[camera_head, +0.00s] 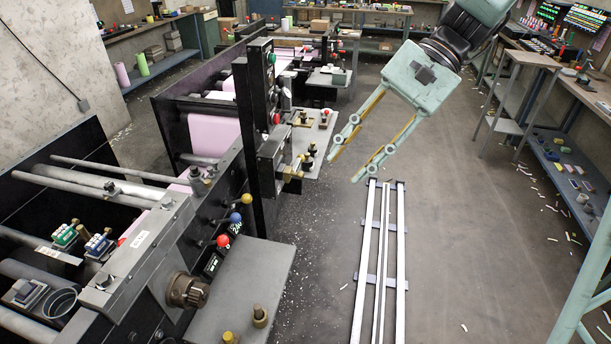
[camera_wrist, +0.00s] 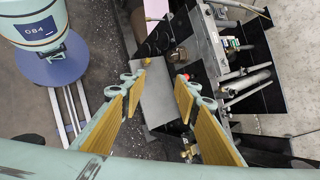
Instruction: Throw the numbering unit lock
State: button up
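The press (camera_head: 130,250) stands at the left in the head view. A green block (camera_head: 65,235) and a blue block (camera_head: 98,245), perhaps numbering units, sit on its near part. Levers with a yellow knob (camera_head: 246,199), a blue knob (camera_head: 235,217) and a red knob (camera_head: 223,241) stand on its side. I cannot tell which part is the lock. My gripper (camera_head: 351,163) is open and empty, right of the press and clear of the levers. In the wrist view my gripper (camera_wrist: 160,80) shows spread fingers with the press's grey plate (camera_wrist: 156,105) beyond them.
Floor rails (camera_head: 380,260) run along the press's right side. A grey shelf plate (camera_head: 240,290) with brass fittings juts out at the front. A workbench (camera_head: 565,165) and a small stand (camera_head: 515,95) are at the right. The floor between has scattered paper scraps but is otherwise free.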

jog(key=w+f+m+y, duration=0.25)
jog(key=w+f, duration=0.35)
jog(key=w, duration=0.3)
jog(key=w+f+m+y, duration=0.25)
jog(key=w+f, duration=0.35)
jog(key=w, duration=0.3)
jog(key=w+d+f+m+t+y, duration=0.2)
jog(key=w+f, duration=0.3)
jog(key=f, duration=0.3)
jog(key=w+d+f+m+t+y, duration=0.1)
jog(key=w+d+f+m+y, duration=0.2)
jog(key=w+f, duration=0.3)
notch_tip(320, 180, down, 2)
jog(key=shift+w+d+f+t, duration=0.1)
jog(key=shift+w+d+t, duration=0.1)
jog(key=shift+t, duration=0.2)
jog(key=shift+a, duration=0.15)
jog(key=a, duration=1.3)
jog(key=shift+w+a+b, duration=0.3)
jog(key=shift+w+b, duration=0.05)
jog(key=shift+w, duration=0.1)
grip_shut()
